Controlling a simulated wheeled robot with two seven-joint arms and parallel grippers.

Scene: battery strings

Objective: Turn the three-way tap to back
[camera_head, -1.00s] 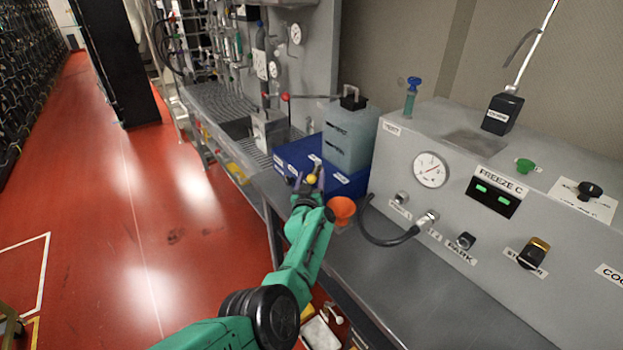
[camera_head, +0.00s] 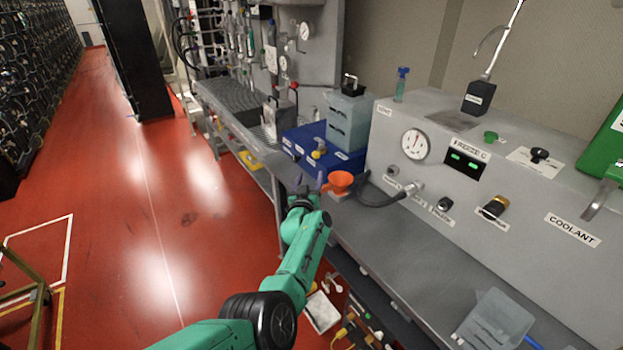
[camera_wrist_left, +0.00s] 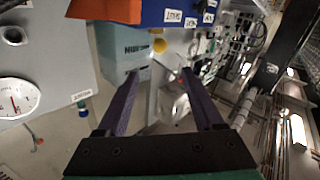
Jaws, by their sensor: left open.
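A blue box (camera_head: 296,138) with white labels stands on the bench in the head view. A small yellow knob (camera_head: 318,154) is at its front; it looks like the three-way tap's handle, but its pointing direction is too small to tell. In the left wrist view the yellow knob (camera_wrist_left: 159,45) shows beyond the fingers, near the blue box's labelled face (camera_wrist_left: 178,14). My left gripper (camera_head: 309,181) is open and empty, below and in front of the knob, apart from it. Its two purple fingers also show in the wrist view (camera_wrist_left: 160,88). My right gripper is not in view.
An orange funnel (camera_head: 340,181) is close right of my left gripper. A pale tank (camera_head: 349,118) stands by the blue box. The grey panel (camera_head: 400,118) with gauge and knobs is to the right, a black hose (camera_head: 378,199) before it. Red floor (camera_head: 190,230) is free at left.

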